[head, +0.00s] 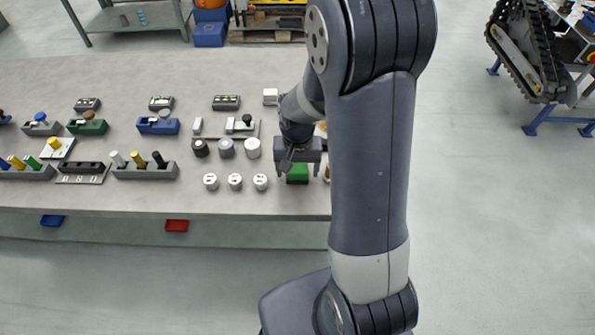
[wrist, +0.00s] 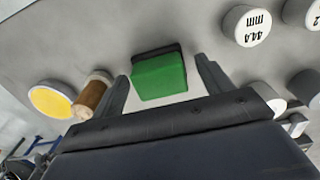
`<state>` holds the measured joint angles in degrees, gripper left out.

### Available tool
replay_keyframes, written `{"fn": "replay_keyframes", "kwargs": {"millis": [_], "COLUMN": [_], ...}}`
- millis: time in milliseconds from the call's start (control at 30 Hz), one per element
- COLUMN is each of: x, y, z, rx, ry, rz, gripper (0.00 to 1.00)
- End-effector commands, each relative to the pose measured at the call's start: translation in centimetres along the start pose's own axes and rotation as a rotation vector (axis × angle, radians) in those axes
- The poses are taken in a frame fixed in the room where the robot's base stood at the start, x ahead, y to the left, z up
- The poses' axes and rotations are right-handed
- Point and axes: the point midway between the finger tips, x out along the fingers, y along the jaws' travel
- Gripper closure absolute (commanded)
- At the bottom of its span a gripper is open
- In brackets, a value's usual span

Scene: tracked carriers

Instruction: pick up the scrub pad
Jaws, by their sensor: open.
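The scrub pad (head: 297,174) is a small green block on the grey table, near its front right part. In the wrist view the pad (wrist: 160,77) shows a green face with a dark layer along its far edge. My gripper (head: 298,172) is above the pad with its fingers pointing down. In the wrist view the two dark fingers of my gripper (wrist: 164,82) are apart, one on each side of the pad. The gripper is open and holds nothing. I cannot tell whether the fingers touch the pad.
White labelled cylinders (head: 235,182) stand left of the pad; one (wrist: 246,26) shows "44.4 mm". A brown roll (wrist: 92,95) and a yellow-topped round thing (wrist: 55,99) lie on the other side. Grey and black cylinders (head: 226,148) stand behind. The table's front edge (head: 130,212) is close.

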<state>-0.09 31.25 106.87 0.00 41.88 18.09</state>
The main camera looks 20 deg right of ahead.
Motion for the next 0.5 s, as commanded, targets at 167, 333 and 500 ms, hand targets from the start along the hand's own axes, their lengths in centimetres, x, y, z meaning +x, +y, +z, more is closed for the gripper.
{"fn": "replay_keyframes", "kwargs": {"millis": [167,333,500], "x": [-0.01,-0.02,-0.03], "y": [0.00,0.00,0.00], "z": [0.00,-0.01,-0.01], "rx": [0.000,0.000,0.000], "ry": [0.000,0.000,0.000], "rz": [0.000,0.000,0.000], "gripper": [0.26,0.40,0.54]}}
